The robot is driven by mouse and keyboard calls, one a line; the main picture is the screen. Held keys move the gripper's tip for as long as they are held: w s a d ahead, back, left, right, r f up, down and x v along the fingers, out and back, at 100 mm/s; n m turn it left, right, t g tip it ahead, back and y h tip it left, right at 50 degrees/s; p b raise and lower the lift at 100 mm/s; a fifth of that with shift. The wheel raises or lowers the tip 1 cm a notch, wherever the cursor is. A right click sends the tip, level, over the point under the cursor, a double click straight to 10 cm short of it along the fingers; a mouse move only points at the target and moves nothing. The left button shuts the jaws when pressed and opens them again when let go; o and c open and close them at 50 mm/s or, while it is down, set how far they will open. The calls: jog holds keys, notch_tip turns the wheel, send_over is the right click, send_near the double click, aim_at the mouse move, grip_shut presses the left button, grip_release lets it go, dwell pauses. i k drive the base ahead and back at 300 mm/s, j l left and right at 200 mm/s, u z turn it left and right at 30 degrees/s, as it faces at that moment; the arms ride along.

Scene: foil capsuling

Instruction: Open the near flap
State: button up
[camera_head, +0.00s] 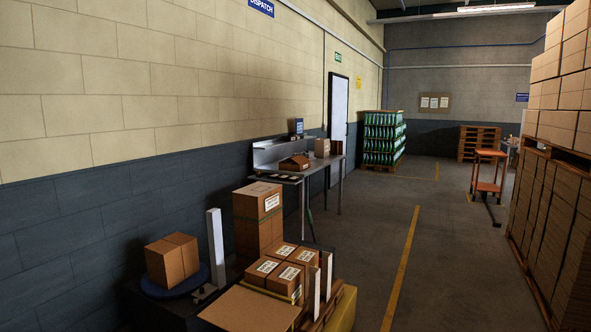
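I cannot single out the near flap. A brown carton (172,259) with a seam down its top sits on a blue round turntable (207,278) at the lower left; its top looks closed. A small brown box-like thing (294,163) sits on the grey metal bench (335,161) along the left wall; it looks uneven on top, but it is too small to tell whether it has flaps. A flat tan board or panel (250,309) shows at the bottom edge, cut off by the frame. My gripper is not in view.
Labelled cartons (286,268) and a taller strapped carton (258,218) stand right of a white post (215,248). A tall carton stack (550,190) lines the right side. An orange cart (487,176) stands farther back. The aisle floor around the yellow line (403,262) is clear.

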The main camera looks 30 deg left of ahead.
aim_at(300, 160)
jog(key=i, duration=1.65)
jog(key=i+u, duration=0.1)
jog(key=i, duration=1.55)
jog(key=i+l, duration=0.15)
jog(key=i, duration=1.5)
jog(key=i+u, duration=0.35)
jog(key=i, duration=0.25)
jog(key=i+u, duration=0.35)
jog(key=i, duration=0.3)
jog(key=i+l+u, duration=0.3)
jog(key=i, duration=0.25)
jog(key=i+j+u, duration=0.15)
jog(key=i+u, duration=0.55)
jog(key=i, duration=0.2)
